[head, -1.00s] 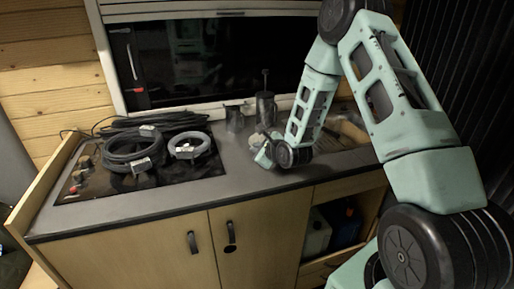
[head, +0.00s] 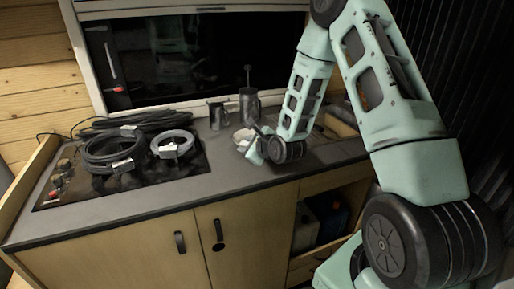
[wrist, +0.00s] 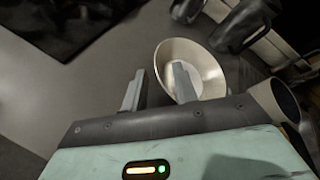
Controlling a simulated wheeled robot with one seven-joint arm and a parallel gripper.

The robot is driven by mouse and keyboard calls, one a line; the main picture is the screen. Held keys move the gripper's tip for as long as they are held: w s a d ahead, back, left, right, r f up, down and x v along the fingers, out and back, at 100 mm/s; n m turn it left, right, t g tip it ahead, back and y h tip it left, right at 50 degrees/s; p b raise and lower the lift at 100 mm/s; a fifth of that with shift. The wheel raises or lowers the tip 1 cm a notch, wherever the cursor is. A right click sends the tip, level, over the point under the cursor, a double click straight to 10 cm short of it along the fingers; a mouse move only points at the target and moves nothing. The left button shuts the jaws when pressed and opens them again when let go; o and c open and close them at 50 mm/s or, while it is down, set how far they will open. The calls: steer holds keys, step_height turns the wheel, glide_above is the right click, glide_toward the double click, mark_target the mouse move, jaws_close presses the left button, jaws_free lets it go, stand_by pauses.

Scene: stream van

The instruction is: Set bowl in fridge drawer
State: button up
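A pale bowl (head: 241,136) sits on the grey counter in the head view, partly hidden by my gripper (head: 258,146). In the wrist view the bowl (wrist: 205,62) is tilted in the picture and its hollow shows. My gripper (wrist: 158,84) is open there. Its right finger overlaps the inside of the bowl and its left finger is outside the rim, so the near rim lies between them. I cannot tell whether either finger touches it. No fridge drawer can be made out for certain; a wooden drawer front (head: 312,264) shows low under the counter.
Coiled black cables (head: 113,153) and a grey coil (head: 172,145) lie on the black hob (head: 135,186) at left. A dark metal jug (head: 218,116) and a french press (head: 249,104) stand behind the bowl. An open shelf (head: 321,222) holds containers. The front counter is clear.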

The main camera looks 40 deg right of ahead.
steer(key=p+v, duration=0.1)
steer(key=v, duration=0.7)
steer(key=shift+s+r, duration=0.15)
steer(key=shift+s, duration=0.05)
